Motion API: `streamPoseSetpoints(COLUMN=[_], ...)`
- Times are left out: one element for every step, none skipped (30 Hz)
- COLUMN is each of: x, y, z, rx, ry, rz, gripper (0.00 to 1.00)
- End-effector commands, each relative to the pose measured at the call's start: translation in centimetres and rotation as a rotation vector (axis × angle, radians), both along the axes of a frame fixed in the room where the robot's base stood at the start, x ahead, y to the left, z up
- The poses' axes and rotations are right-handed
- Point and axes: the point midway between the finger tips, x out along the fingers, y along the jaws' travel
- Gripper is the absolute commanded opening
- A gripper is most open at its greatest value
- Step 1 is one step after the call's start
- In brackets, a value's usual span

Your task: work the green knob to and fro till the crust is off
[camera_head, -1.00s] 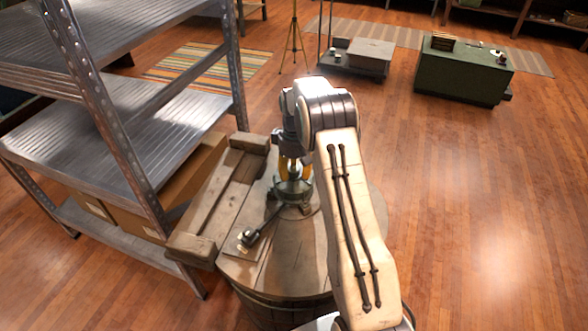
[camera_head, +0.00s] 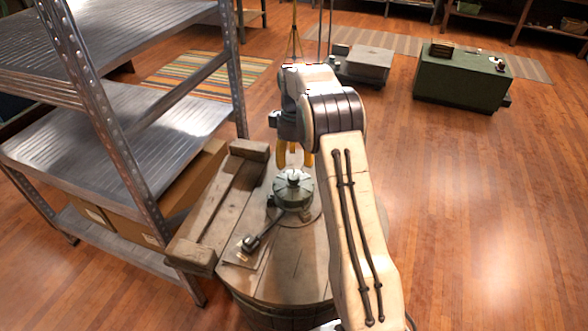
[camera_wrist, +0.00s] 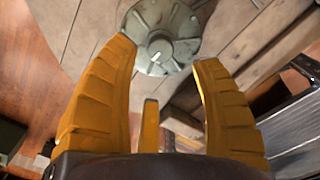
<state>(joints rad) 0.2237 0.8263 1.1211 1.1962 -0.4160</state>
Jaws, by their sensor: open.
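The green knob (camera_head: 293,188) is a grey-green, lobed round piece on top of a wooden barrel (camera_head: 290,262). In the wrist view the knob (camera_wrist: 150,18) is seen from above, with lobes around its rim and a short white mark. I cannot make out a crust on it for certain. My gripper (camera_head: 295,160) has yellow fingers and is just above the knob, apart from it.
A dark lever (camera_head: 262,232) reaches from the knob's base toward the front left. A wooden beam frame (camera_head: 222,205) lies at the barrel's left. A metal shelf (camera_head: 110,130) stands close on the left.

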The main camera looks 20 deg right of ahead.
Motion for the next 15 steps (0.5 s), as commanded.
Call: streamPoseSetpoints(x=[0.0, 0.0, 0.0, 0.0, 0.0, 0.0, 0.0, 0.0, 0.0, 0.0, 0.0, 0.0, -0.1, -0.1, -0.1], y=[0.0, 0.0, 0.0, 0.0, 0.0, 0.0, 0.0, 0.0, 0.0, 0.0, 0.0, 0.0, 0.0, 0.0, 0.0], z=[0.8, 1.2, 1.7, 2.1, 2.4, 2.8, 3.1, 3.3, 3.6, 3.8, 3.9, 4.0, 4.1, 4.2, 4.2], rx=[-0.001, -0.001, 0.0, -0.001, 0.0, 0.0, 0.0, 0.0, 0.0, 0.0, 0.0, 0.001, 0.001, 0.001, 0.0], ry=[-0.002, -0.002, -0.001, -0.001, -0.001, 0.0, 0.0, 0.0, 0.0, 0.0, 0.001, 0.001, 0.002, 0.002, 0.003], rz=[0.0, 0.0, 0.0, 0.0, 0.0, 0.0, 0.0, 0.0, 0.0, 0.0, 0.0, -0.001, -0.001, -0.001, -0.001], gripper=[0.59, 0.59, 0.59, 0.59, 0.59, 0.59, 0.59, 0.59, 0.59, 0.59, 0.59, 0.59, 0.59, 0.59, 0.59])
